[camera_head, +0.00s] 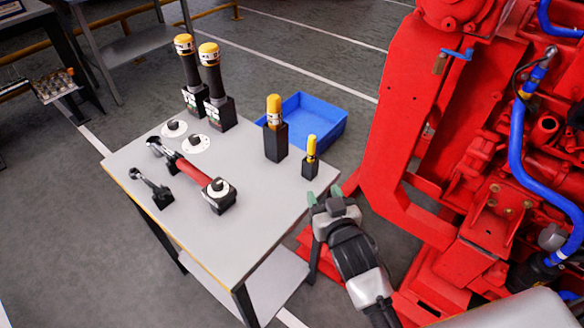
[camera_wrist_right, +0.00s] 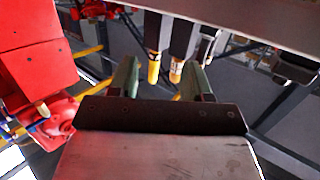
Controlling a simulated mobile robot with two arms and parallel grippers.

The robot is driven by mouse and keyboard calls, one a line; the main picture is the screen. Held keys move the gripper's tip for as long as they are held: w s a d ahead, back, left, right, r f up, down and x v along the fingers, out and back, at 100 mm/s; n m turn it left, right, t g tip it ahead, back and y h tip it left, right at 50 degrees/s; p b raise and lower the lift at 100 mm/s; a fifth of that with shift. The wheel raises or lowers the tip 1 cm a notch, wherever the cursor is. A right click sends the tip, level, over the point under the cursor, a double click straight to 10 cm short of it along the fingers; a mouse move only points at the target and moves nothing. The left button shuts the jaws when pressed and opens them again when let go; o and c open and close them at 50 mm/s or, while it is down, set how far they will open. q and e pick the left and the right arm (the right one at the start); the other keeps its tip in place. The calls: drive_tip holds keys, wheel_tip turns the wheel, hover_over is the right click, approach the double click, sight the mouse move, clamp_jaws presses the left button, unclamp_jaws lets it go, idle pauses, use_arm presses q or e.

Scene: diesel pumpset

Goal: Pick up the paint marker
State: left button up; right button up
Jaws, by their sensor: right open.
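The paint marker appears to be the slim yellow item (camera_head: 311,146) upright in a small black holder near the right edge of the grey table (camera_head: 250,220). A thicker yellow-topped item (camera_head: 274,108) stands in a black holder to its left. My right gripper (camera_head: 324,195) is open and empty by the table's right edge, nearer the camera than the marker and apart from it. In the right wrist view, its green fingertips (camera_wrist_right: 157,82) are spread, and a yellow tip (camera_wrist_right: 153,70), likely the marker, shows beyond them. My left gripper is not in view.
A blue tray (camera_head: 318,118) lies behind the holders. Two tall black yellow-topped tools (camera_head: 212,85) stand at the back left. A red-handled tool (camera_head: 190,168) and a small wrench-like tool (camera_head: 153,187) lie left. The red engine (camera_head: 400,130) stands close on the right.

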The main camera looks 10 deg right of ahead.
sight(312, 153)
drive_tip(key=shift+t, duration=0.9)
drive_tip(key=w+r, duration=0.4)
drive_tip(key=w, duration=0.1)
drive_tip(key=shift+w+r, duration=0.15)
drive_tip(key=shift+w, duration=0.65)
drive_tip(key=w, duration=0.4)
drive_tip(key=shift+w+f, duration=0.2)
drive_tip(key=shift+w, duration=0.15)
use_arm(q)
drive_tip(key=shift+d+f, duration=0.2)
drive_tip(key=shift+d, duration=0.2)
use_arm(e)
drive_tip(key=shift+s, duration=0.1)
drive_tip(key=c, duration=0.9)
